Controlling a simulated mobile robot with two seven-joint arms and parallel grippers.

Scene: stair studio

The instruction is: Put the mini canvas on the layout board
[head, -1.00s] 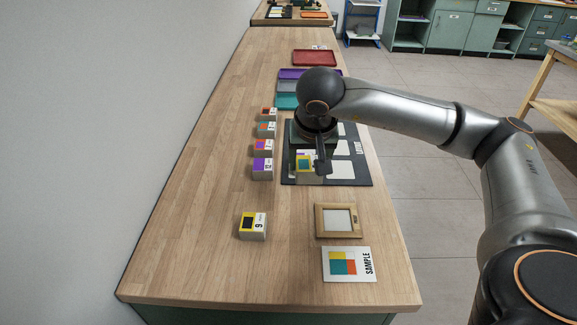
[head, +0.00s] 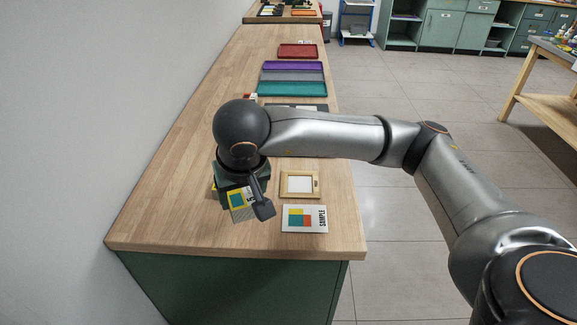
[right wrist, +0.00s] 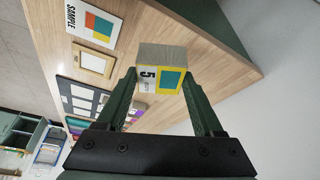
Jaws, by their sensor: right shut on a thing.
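My right gripper (head: 252,203) is shut on a mini canvas, a small block with a yellow face and teal square (head: 237,200). It holds it over the near part of the wooden bench, left of the sample card. In the right wrist view the canvas (right wrist: 171,79), marked 5, sits between the fingertips (right wrist: 160,78). The dark layout board (right wrist: 64,88) with pale cells shows there, some way off. In the head view my arm hides most of the board; only a dark far strip shows. My left gripper is out of view.
A wooden frame (head: 284,184) and a SAMPLE card (head: 317,226) lie right of the gripper. Teal (head: 292,89), grey, purple and red trays stand farther back. A wall runs along the left. A yellow bit behind the gripper is mostly hidden. The bench's left side is clear.

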